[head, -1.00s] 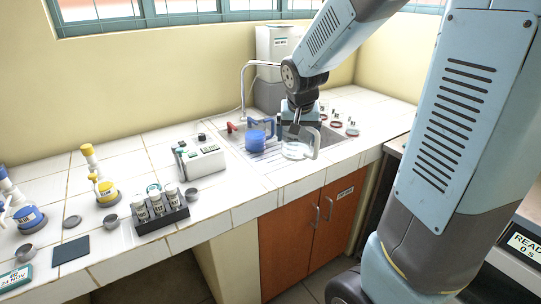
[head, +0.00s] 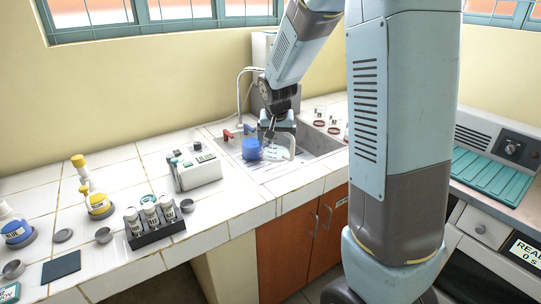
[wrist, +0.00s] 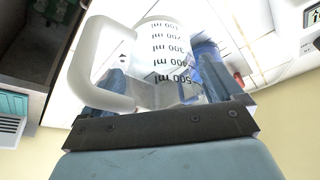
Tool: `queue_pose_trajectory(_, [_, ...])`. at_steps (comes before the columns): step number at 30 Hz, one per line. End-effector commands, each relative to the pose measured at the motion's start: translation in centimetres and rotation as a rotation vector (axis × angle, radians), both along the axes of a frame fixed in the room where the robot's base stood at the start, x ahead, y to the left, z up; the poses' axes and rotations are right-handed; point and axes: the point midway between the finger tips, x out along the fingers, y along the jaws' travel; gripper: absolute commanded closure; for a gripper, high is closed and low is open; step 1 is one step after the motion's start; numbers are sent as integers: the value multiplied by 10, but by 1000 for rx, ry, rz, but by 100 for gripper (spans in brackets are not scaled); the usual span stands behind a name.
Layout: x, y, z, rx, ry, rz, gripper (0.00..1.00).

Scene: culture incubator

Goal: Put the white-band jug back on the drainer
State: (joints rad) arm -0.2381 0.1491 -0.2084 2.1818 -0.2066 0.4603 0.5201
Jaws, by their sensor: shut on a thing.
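My gripper (head: 272,137) is shut on a clear jug with a white handle (head: 284,151), held over the drainer side of the sink. In the wrist view this jug (wrist: 165,50) fills the middle, with black ml marks and its handle on the left; the fingers sit on either side of it. I cannot make out a separate white band. The ribbed drainer (head: 260,168) lies left of the basin, partly hidden by the jugs. A blue jug (head: 251,150) stands on it, close left of the held jug. I cannot tell whether the held jug touches the drainer.
The sink basin (head: 318,142) is to the right, with red-lidded dishes beyond. A white instrument (head: 195,169) and a tube rack (head: 153,222) stand on the tiled counter to the left.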

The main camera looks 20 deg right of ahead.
Motion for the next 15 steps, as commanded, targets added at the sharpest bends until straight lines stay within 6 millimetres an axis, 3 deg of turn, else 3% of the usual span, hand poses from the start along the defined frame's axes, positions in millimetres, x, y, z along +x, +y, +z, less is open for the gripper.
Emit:
queue_pose_trajectory(6, [22,6,-30,-1,5,1,55])
queue_pose_trajectory(15, [38,10,-48,0,1,2,55])
